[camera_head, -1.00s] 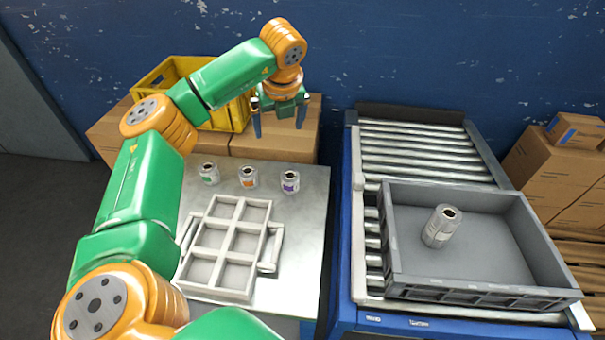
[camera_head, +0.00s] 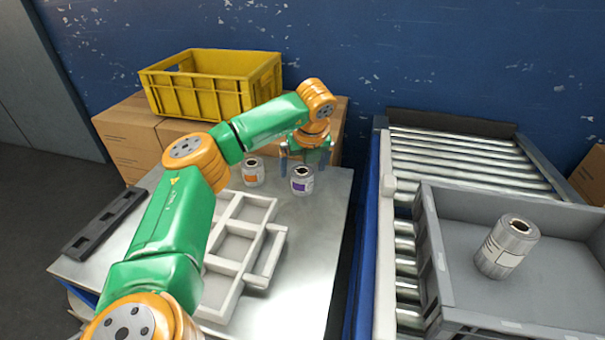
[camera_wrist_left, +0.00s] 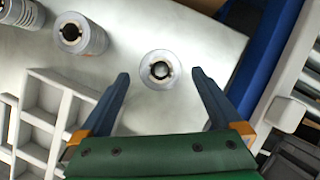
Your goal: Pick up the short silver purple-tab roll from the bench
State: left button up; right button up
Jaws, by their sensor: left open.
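The short silver purple-tab roll (camera_head: 301,185) stands upright near the far right of the steel bench (camera_head: 300,270). In the left wrist view the roll (camera_wrist_left: 151,82) shows from above as a ring with a dark core. My left gripper (camera_head: 306,162) is open and empty, just above and behind the roll in the head view. In the left wrist view the roll lies between the fingertips (camera_wrist_left: 160,76) in the picture, with space on both sides; no contact shows. My right gripper is out of view.
An orange-tab roll (camera_head: 253,176) stands to the left; another roll (camera_wrist_left: 22,14) is at the wrist view's corner. A white divided tray (camera_head: 225,265) lies nearer. A grey crate (camera_head: 437,270) with a larger silver roll (camera_head: 507,247) sits on the conveyor. A yellow crate (camera_head: 215,88) stands behind.

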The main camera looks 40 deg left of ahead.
aim_at(302, 173)
pick_arm(q)
jog(key=x, duration=0.3)
jog(key=shift+a+f, duration=0.1)
jog(key=shift+f, duration=0.2)
jog(key=shift+r, duration=0.1)
jog(key=c, duration=1.5)
